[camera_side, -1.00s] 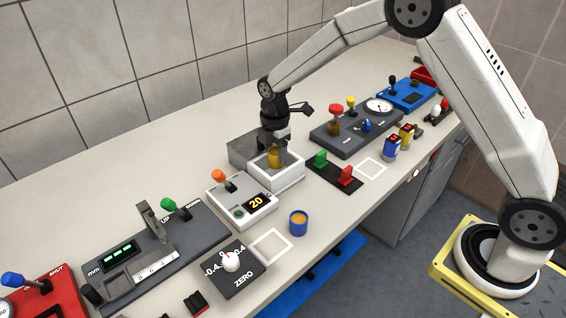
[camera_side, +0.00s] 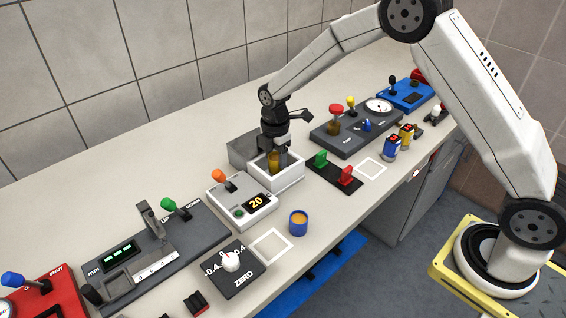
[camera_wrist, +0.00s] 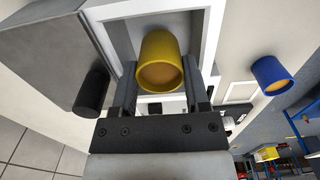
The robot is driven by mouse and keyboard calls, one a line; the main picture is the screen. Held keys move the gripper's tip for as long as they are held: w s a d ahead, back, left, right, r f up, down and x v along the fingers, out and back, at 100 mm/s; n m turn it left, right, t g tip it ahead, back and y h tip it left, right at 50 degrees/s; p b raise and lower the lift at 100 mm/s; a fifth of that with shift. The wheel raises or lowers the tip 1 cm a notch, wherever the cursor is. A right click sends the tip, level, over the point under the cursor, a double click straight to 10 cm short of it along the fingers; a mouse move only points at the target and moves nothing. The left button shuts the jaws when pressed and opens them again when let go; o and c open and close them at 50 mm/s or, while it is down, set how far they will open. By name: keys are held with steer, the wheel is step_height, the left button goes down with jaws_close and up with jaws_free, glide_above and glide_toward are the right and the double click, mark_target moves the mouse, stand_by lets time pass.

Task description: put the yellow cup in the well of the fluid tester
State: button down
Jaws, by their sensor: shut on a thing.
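The yellow cup (camera_side: 272,160) is between the fingers of my gripper (camera_side: 274,157), which is shut on it. In the wrist view the cup (camera_wrist: 160,62) sits between the two fingers (camera_wrist: 160,88), its brownish contents showing at its mouth. The cup is at the opening of the white-walled well (camera_side: 288,182) of the fluid tester (camera_side: 243,150). The well's white rim also shows around the cup in the wrist view (camera_wrist: 209,30). The cup's lower part is hidden by the well's front wall in the side view; I cannot tell whether it touches the floor.
A blue cup (camera_side: 298,222) with orange contents stands on the bench in front of the tester. A control box with an orange knob (camera_side: 242,203) is to the left. A black base with green and red levers (camera_side: 334,172) is close on the right.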

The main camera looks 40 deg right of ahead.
mark_target(276, 157)
steer(key=shift+c, duration=1.8)
jaws_free()
steer(key=shift+r, duration=0.1)
step_height(276, 157, up, 13)
steer(key=s+d+f+m+t, duration=0.1)
steer(key=s+d+f+m, duration=0.1)
steer(key=s+m, duration=0.7)
steer(key=s+d+f+m+t, duration=0.1)
steer(key=s+f+m, duration=0.3)
steer(key=s+m, duration=0.5)
steer(key=s+d, duration=0.1)
steer(key=s, duration=0.3)
steer(key=shift+s+t, duration=0.2)
steer(key=shift+t, duration=0.1)
steer(key=shift+f, duration=0.1)
